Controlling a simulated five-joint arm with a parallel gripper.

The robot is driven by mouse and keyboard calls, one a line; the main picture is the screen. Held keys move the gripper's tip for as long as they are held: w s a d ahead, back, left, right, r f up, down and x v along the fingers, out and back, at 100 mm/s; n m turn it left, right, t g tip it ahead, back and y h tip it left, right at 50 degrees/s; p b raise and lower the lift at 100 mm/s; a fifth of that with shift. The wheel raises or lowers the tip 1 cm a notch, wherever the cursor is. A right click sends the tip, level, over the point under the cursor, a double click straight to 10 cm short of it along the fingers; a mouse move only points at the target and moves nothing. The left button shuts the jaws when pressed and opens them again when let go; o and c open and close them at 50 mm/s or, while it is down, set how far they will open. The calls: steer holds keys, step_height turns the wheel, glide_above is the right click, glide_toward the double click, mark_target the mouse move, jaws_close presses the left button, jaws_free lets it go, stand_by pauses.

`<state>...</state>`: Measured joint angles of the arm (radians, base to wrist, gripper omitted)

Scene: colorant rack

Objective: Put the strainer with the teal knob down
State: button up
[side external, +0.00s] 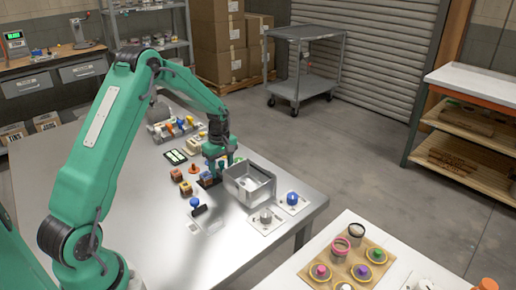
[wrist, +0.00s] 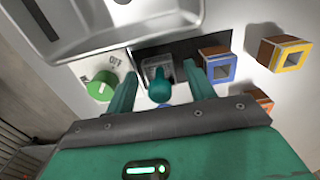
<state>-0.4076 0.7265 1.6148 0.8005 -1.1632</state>
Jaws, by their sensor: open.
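The strainer with the teal knob shows in the wrist view; its rounded teal knob (wrist: 160,88) rises from a grey square body at the edge of a black pad (wrist: 190,46). My gripper (wrist: 162,76) is open, with one teal finger on each side of the knob and gaps visible between. In the side view my gripper (side external: 217,166) is low over the table beside the metal basin, and it hides most of the strainer there. Whether the strainer's underside rests fully on the pad is hard to tell.
A metal basin (side external: 248,190) stands right beside my gripper. A green knob (wrist: 100,88) is left of my fingers. Blocks with blue (wrist: 220,67) and yellow (wrist: 290,57) frames stand to the right. A blue-knobbed piece (side external: 197,207) is nearer on the table.

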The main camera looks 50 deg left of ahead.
mark_target(221, 161)
step_height(221, 161, up, 12)
stand_by(0.6)
stand_by(0.4)
steer(key=shift+r, duration=0.1)
steer(key=s+d+r+m+t, duration=0.3)
steer(key=s+d+r+m, duration=0.55)
steer(key=d+r, duration=0.35)
steer(key=s+d+m+t, duration=0.1)
steer(key=s+d+m, duration=0.3)
steer(key=s, duration=0.4)
steer(key=s+d+m+t, duration=0.1)
steer(key=s+d+m, duration=0.3)
steer(key=s, duration=0.4)
steer(key=shift+d+m+t, duration=0.15)
steer(key=shift+m+t, duration=0.15)
steer(key=shift+m, duration=0.45)
